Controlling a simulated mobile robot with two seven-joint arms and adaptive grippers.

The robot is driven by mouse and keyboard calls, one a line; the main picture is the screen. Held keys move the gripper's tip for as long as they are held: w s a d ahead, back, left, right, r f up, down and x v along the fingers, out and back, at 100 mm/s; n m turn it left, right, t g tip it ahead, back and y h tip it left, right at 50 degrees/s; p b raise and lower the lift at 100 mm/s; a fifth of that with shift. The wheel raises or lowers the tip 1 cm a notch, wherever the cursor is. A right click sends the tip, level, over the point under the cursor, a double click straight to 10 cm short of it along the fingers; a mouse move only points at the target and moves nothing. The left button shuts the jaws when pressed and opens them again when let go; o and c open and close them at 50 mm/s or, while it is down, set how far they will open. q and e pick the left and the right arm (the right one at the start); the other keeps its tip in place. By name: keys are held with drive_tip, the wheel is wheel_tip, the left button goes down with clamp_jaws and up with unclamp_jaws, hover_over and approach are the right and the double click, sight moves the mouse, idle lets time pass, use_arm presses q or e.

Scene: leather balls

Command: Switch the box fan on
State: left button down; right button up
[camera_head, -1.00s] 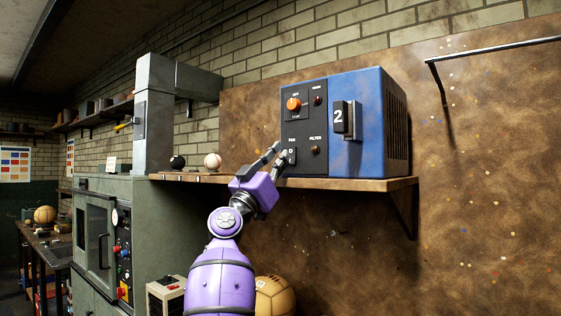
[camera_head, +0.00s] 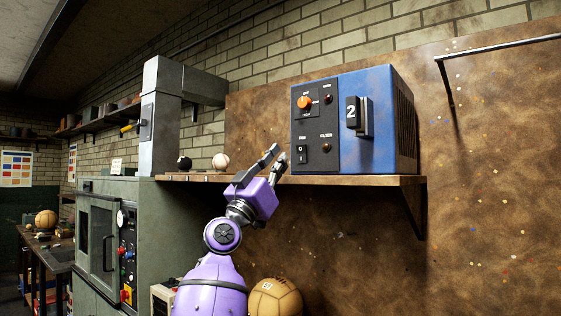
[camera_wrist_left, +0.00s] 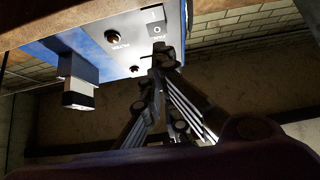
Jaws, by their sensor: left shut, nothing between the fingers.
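The blue box (camera_head: 372,125) with a dark front panel stands on a wall shelf. Its fan switch (camera_head: 301,154), a black rocker under the FAN label marked O above I, is at the panel's lower left. I cannot tell for sure which side is pressed in. My left gripper (camera_head: 278,150) is shut and empty, just left of the panel in the head view, and does not cover the switch there. In the left wrist view the box is upside down, and the fingertips (camera_wrist_left: 159,50) appear beside the switch (camera_wrist_left: 155,20). My right gripper is not in view.
A black ball (camera_head: 184,163) and a white ball (camera_head: 220,161) rest on the shelf (camera_head: 370,181). A grey cabinet (camera_head: 160,225) stands left.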

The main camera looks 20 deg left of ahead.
use_arm(q)
drive_tip(key=s+a+f+b, duration=0.1)
drive_tip(key=s+f, duration=0.2)
drive_tip(key=f, duration=0.4)
drive_tip(key=shift+s+f+b, duration=0.25)
drive_tip(key=shift+s+b, duration=0.1)
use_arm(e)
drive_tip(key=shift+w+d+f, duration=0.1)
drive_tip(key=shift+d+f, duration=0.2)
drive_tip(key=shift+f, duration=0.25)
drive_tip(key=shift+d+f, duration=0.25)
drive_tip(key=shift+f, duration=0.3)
